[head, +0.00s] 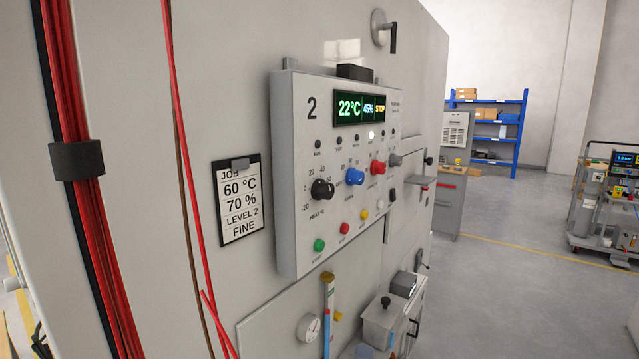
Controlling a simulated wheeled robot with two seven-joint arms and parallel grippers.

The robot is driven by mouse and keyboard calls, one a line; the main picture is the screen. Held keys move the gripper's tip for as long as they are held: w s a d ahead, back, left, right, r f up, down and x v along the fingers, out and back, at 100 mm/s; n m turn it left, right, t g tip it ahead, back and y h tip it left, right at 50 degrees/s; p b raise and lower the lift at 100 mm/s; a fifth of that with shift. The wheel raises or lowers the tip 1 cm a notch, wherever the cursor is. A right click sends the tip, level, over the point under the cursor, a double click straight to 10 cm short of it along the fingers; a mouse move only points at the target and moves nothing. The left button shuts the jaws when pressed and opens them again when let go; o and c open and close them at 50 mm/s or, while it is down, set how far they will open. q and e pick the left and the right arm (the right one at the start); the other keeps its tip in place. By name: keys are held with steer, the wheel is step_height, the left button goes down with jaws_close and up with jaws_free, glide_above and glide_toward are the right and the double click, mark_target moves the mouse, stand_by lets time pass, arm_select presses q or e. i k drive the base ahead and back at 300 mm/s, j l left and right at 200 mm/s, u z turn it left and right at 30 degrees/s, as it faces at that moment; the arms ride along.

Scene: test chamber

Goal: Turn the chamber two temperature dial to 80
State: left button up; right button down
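The chamber two control panel (292,250) is a pale box on the chamber wall, marked with a large 2. Its display (360,109) reads 22°C, 45% and STOP. The black temperature dial (321,189) sits at the panel's lower left, above a "HEAT °C" label, with a printed scale from -20 upward around it. Where its pointer stands is too small to tell for sure. A blue dial (355,177), a red dial (378,167) and a grey dial (395,160) follow to its right. Neither of my grippers is in view.
A job card (240,200) left of the panel reads 60 °C, 70 %, LEVEL 2, FINE. Red cables (85,200) run down the wall at left. A gauge (309,328) and small box (385,322) sit below. Open floor (520,290) lies right, before a cart (610,205) and blue shelf (487,130).

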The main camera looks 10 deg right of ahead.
mark_target(321, 190)
steer(key=i+l+u, duration=0.25)
steer(key=l+u, duration=0.15)
steer(key=l, duration=0.25)
steer(key=i+l+u, duration=0.2)
steer(key=l+u, duration=0.2)
steer(key=l, duration=0.3)
steer(key=l+u, duration=0.4)
steer(key=l, duration=0.35)
steer(key=l+u, duration=0.35)
steer(key=l, duration=0.4)
